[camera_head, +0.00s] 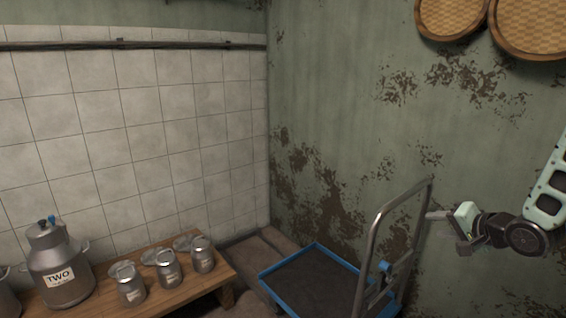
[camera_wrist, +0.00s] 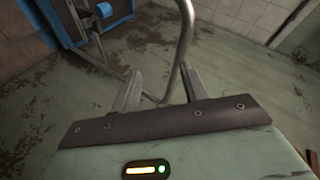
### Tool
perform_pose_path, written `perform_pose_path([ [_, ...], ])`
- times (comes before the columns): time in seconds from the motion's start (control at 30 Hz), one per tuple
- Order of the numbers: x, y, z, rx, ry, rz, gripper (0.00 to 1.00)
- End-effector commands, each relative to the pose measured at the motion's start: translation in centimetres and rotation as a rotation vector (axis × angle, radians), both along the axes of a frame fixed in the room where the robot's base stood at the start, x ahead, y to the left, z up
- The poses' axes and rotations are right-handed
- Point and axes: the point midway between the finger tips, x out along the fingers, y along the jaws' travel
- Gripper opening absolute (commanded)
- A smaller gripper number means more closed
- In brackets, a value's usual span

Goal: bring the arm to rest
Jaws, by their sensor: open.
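My gripper (camera_head: 447,228) is at the right in the head view, at the end of my arm, beside the metal handle of a blue-edged cart. In the wrist view its two fingers (camera_wrist: 161,90) stand apart with nothing held between them. The cart's metal handle (camera_wrist: 181,60) shows beyond the fingers in the wrist view; I cannot tell the exact gap between it and my gripper.
The cart (camera_head: 270,271) has an empty dark deck. A wooden bench (camera_head: 205,284) at the left bears a large can marked TWO (camera_head: 60,270) and several small metal cans (camera_head: 168,268). Round woven trays (camera_head: 452,15) hang on the stained green wall.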

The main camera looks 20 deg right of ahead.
Motion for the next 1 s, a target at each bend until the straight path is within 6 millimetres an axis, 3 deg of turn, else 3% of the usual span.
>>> perform_pose_path([
  [0.1, 2.5, 4.9, 1.1, -0.144, 0.094, 0.110, 0.44],
  [0.2, 3.6, 9.8, 1.8, -0.279, 0.190, 0.222, 0.44],
  [0.33, 3.3, 16.6, 2.8, -0.438, 0.306, 0.384, 0.44],
  [0.43, 1.7, 21.9, 3.7, -0.546, 0.390, 0.529, 0.44],
  [0.57, -2.1, 28.6, 5.0, -0.669, 0.490, 0.742, 0.44],
  [0.7, -8.4, 34.9, 6.4, -0.778, 0.586, 1.005, 0.44],
  [0.83, -14.7, 38.7, 7.7, -0.850, 0.650, 1.244, 0.44],
  [1.0, -20.5, 40.9, 8.8, -0.894, 0.699, 1.457, 0.44],
])
